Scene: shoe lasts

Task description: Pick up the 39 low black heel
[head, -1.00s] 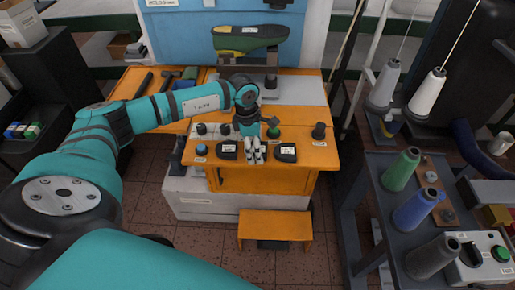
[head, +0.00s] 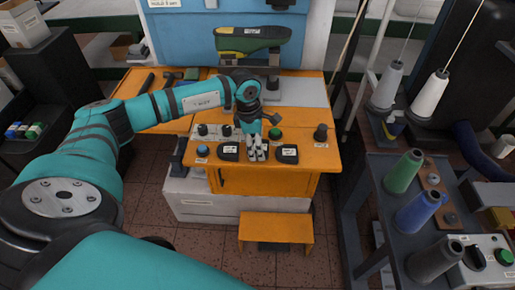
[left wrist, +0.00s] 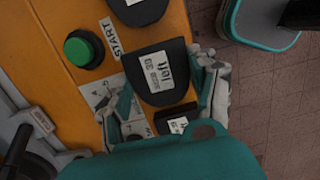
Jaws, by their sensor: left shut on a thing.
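My left gripper (head: 257,152) is over the front of the orange bench, between two black heels in the head view. It is shut on a black heel with a white label (left wrist: 162,74), which shows between the fingers in the left wrist view. The label seems to read 39. In the head view the fingers mostly hide this heel, and I cannot tell how far it is off the bench. Another black heel (head: 229,152) lies to the left of the gripper and another (head: 287,153) to the right. My right gripper is not in view.
A green button (head: 275,133) and a black knob (head: 320,132) are close behind and right of the gripper. Thread cones stand on the cart (head: 362,215) at right.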

